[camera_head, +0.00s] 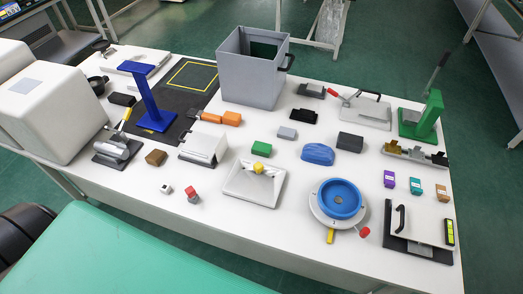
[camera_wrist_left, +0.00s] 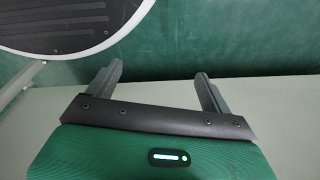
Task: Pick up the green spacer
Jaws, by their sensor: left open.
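The green spacer (camera_head: 261,148) is a small green block lying on the white table in the head view. It sits just behind a grey tilted plate with a yellow knob (camera_head: 258,169) and in front of a small grey block (camera_head: 287,132). My left gripper (camera_wrist_left: 158,70) shows only in the left wrist view. Its two dark fingers are spread apart with nothing between them. The spacer does not show in that view, and neither gripper shows in the head view.
A large grey bin (camera_head: 252,85) stands behind the spacer. A blue stand (camera_head: 147,100) is to the left, a blue round fixture (camera_head: 339,199) to the front right, and a green stand (camera_head: 420,120) at the far right. The front left table strip is mostly bare.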

